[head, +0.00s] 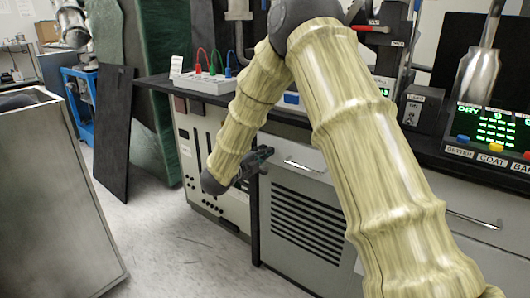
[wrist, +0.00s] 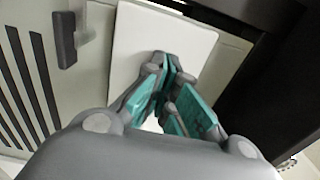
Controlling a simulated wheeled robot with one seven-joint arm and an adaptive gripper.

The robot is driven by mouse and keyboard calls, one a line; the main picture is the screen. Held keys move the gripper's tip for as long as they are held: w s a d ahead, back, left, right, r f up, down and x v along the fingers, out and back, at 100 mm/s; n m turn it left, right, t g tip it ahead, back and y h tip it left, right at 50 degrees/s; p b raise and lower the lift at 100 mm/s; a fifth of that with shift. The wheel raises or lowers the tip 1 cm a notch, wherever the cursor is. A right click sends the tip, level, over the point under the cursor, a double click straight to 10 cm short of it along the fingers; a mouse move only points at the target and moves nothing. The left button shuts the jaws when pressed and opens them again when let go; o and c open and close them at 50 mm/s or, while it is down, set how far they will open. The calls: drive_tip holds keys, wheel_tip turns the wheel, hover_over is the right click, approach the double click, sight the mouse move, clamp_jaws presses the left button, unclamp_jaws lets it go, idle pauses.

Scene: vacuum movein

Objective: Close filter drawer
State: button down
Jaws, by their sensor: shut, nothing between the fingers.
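A drawer with a metal handle (head: 304,166) sits above a black vent grille (head: 306,222) to the right. A dark handle (wrist: 65,40) is left of the panel. A large grey box (head: 50,200) stands at left.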

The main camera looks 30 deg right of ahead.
drive_tip(key=p+v, duration=0.2)
drive_tip(key=v, duration=1.1)
drive_tip(key=shift+a+p, duration=0.3)
drive_tip(key=s+a+f+n+t+y, duration=0.1)
drive_tip(key=s+f+n+y, duration=0.2)
drive_tip(key=f+n, duration=0.45)
drive_tip(key=s+a+f+n+t+y, duration=0.1)
drive_tip(key=s+f+n+y, duration=0.25)
drive_tip(key=f, duration=0.75)
drive_tip(key=s+a+f+n+t+y, duration=0.1)
drive_tip(key=s+f+n+y, duration=0.15)
drive_tip(key=f+n, duration=0.5)
drive_tip(key=s+a+f+n+g+y, duration=0.25)
drive_tip(key=s+f+n+g, duration=0.2)
drive_tip(key=s+f, duration=0.65)
drive_tip(key=s+a+f+n+g+y, duration=0.25)
drive_tip(key=s+f+n+y, duration=0.35)
drive_tip(key=s, duration=0.9)
drive_tip(key=s+f+n+g, duration=0.2)
drive_tip(key=s+g, duration=0.1)
drive_tip(key=s, duration=0.8)
wheel_tip(320, 180, up, 31)
drive_tip(key=p, duration=3.2)
drive_tip(key=shift+r+h, duration=0.2)
drive_tip(key=shift+h, duration=0.25)
